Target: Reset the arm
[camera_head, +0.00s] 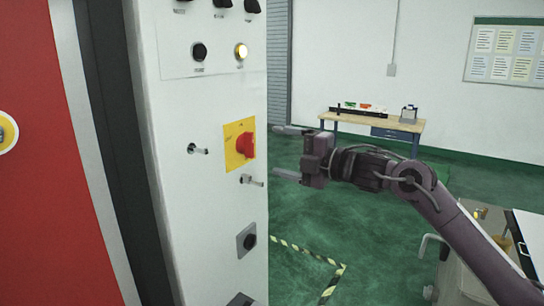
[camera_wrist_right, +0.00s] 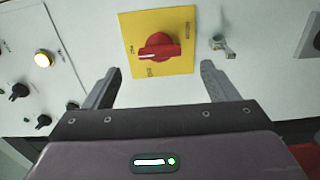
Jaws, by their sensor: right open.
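My right arm comes in from the right in the head view. Its gripper (camera_head: 282,152) is open and empty, facing the white control cabinet (camera_head: 185,240). In the right wrist view the two fingers of the gripper (camera_wrist_right: 158,85) stand wide apart. Beyond them is a red rotary switch (camera_head: 245,145) on a yellow plate (camera_head: 232,132). The switch (camera_wrist_right: 158,47) shows above the gap between the fingers in the wrist view, apart from them. My left gripper is not in view.
The cabinet also carries a lit yellow button (camera_head: 241,51), black knobs and small metal latches. A red machine panel (camera_head: 45,200) stands at left. A workbench (camera_head: 375,122) stands by the far wall. A grey cart (camera_head: 465,265) is at lower right. Green floor lies open between.

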